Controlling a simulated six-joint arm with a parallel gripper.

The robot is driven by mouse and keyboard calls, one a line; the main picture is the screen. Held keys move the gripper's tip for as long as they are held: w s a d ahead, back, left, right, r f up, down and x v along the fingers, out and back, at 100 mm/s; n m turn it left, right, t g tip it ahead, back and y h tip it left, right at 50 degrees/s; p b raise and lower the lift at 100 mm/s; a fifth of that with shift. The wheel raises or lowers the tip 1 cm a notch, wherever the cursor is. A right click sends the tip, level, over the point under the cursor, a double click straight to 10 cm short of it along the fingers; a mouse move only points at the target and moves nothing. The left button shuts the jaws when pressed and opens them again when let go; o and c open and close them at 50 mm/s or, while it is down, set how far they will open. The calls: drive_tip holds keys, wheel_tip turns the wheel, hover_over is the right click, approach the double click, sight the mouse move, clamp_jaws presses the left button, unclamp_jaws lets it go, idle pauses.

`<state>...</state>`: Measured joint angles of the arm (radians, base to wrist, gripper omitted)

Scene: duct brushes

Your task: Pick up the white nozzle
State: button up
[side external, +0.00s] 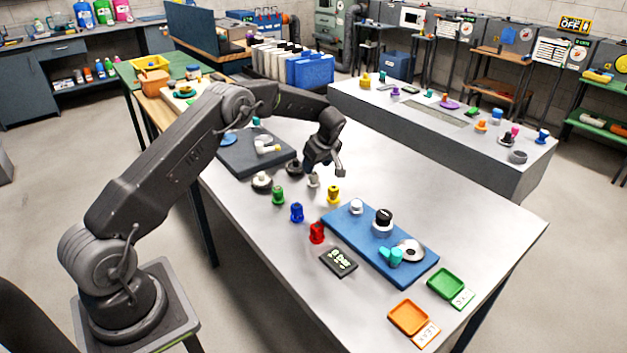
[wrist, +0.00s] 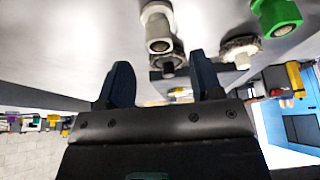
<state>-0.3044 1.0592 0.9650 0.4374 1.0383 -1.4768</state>
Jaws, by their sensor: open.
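The white nozzle (side external: 314,181), greyish white, stands on the grey table just below my gripper (side external: 324,170) in the side view. In the wrist view the white nozzle (wrist: 158,27) shows beyond the fingertips, roughly in line with the gap between them. My gripper (wrist: 161,75) is open, with its two dark fingers apart and nothing between them. The nozzle appears apart from both fingers. In the side view, my gripper hides part of the surroundings of the nozzle.
Green (side external: 278,195), blue (side external: 296,212), red (side external: 317,233) and yellow (side external: 333,194) nozzles stand nearby. A white round brush (side external: 262,181) and a dark one (side external: 294,167) are to the left. A blue mat (side external: 337,220) holding several parts lies right.

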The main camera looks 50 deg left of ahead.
sight(314, 173)
drive_tip(key=x, duration=0.5)
drive_tip(key=shift+d+f, duration=0.15)
drive_tip(key=shift+f, duration=0.1)
drive_tip(key=c, duration=1)
